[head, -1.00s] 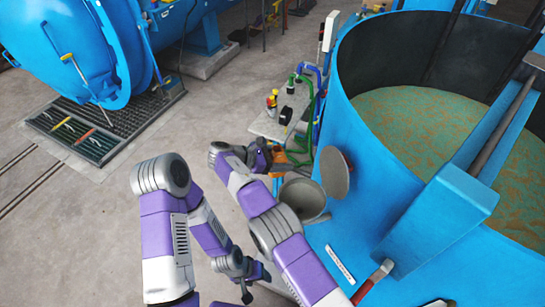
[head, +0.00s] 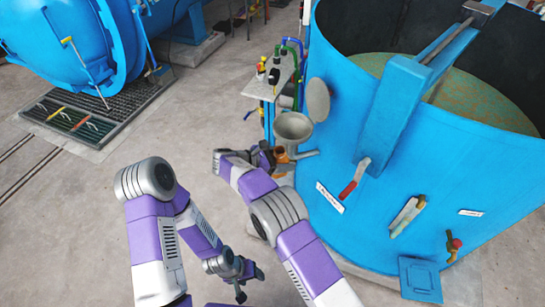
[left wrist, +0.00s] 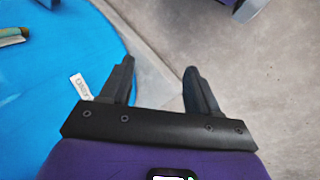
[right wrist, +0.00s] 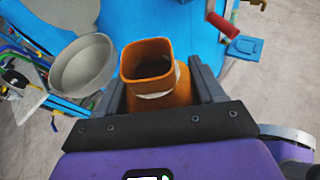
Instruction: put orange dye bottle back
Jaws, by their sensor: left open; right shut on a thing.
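The orange dye bottle (right wrist: 153,72) is between the fingers of my right gripper (right wrist: 160,85), its square open mouth facing the right wrist camera. In the head view the orange bottle (head: 283,157) shows only in part beside my right gripper (head: 270,156), just below the grey funnel-like bowl. My right gripper is shut on the bottle. My left gripper (left wrist: 157,80) is open and empty, its fingers wide apart above the floor by the blue tank; in the head view the left gripper (head: 240,279) hangs low at the bottom centre.
The grey bowl (head: 293,127) with its raised round lid (head: 318,99) is fixed to the big blue tank (head: 345,110). A small shelf (head: 268,82) with several bottles stands just behind it. A red-handled lever (head: 349,190) sticks out at the right.

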